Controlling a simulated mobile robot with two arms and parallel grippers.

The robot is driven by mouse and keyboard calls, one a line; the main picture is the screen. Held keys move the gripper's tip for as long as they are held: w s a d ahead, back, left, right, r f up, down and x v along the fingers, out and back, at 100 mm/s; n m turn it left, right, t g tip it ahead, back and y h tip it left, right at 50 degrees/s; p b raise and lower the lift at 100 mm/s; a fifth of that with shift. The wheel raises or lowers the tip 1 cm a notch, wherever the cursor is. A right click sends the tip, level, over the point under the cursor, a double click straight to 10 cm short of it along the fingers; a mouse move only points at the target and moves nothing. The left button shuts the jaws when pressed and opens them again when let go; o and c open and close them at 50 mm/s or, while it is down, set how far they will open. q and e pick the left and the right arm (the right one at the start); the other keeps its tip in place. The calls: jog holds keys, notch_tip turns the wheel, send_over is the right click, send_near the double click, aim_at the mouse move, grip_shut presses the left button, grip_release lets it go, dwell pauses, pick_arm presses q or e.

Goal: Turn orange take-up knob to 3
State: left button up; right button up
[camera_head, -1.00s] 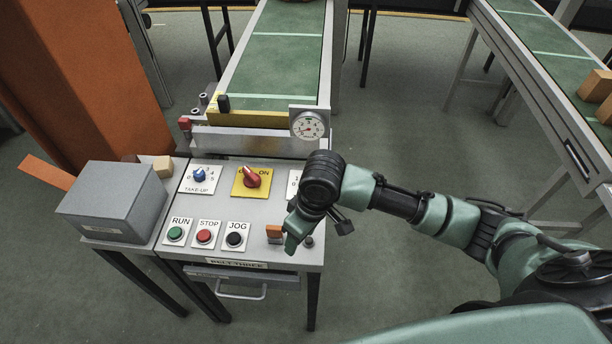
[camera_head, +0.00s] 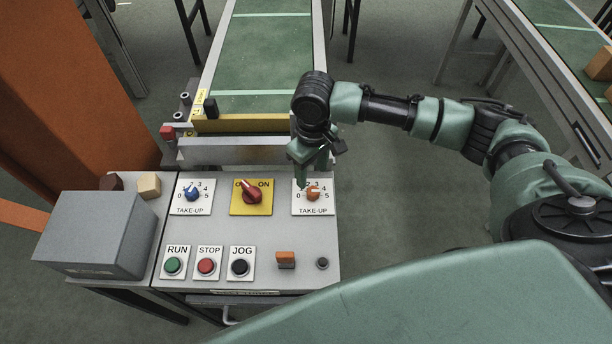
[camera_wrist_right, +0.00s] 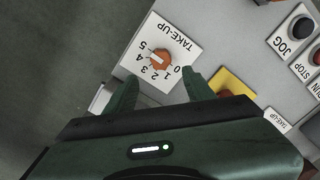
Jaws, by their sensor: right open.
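The orange take-up knob (camera_head: 313,193) sits on a white 0-to-5 dial plate (camera_head: 314,211) at the panel's right. It shows clearly in the right wrist view (camera_wrist_right: 159,61), with a pale mark on its face; I cannot tell surely which number it points to. My right gripper (camera_head: 306,180) is above and just behind the knob, pointing down. In the right wrist view its open fingers (camera_wrist_right: 160,88) are spread, with the knob beyond their tips and nothing between them. My left gripper is not in view.
A blue take-up knob (camera_head: 193,194) and a red switch on a yellow plate (camera_head: 251,209) are to the left. RUN, STOP and JOG buttons (camera_head: 206,266) and a small orange piece (camera_head: 286,259) are in front. A grey box (camera_head: 98,232) stands at left.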

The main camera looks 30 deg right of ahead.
aim_at(313, 190)
jog(key=f, duration=0.2)
jog(key=s+f, duration=0.1)
jog(key=shift+f, duration=0.4)
notch_tip(313, 190, down, 2)
jog(key=shift+w+f+p, duration=0.1)
jog(key=shift+p, duration=0.25)
jog(key=shift+w+f, duration=0.1)
jog(key=shift+f, duration=0.4)
jog(key=c, duration=1.1)
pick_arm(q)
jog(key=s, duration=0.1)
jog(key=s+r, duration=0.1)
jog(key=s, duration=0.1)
pick_arm(e)
grip_shut()
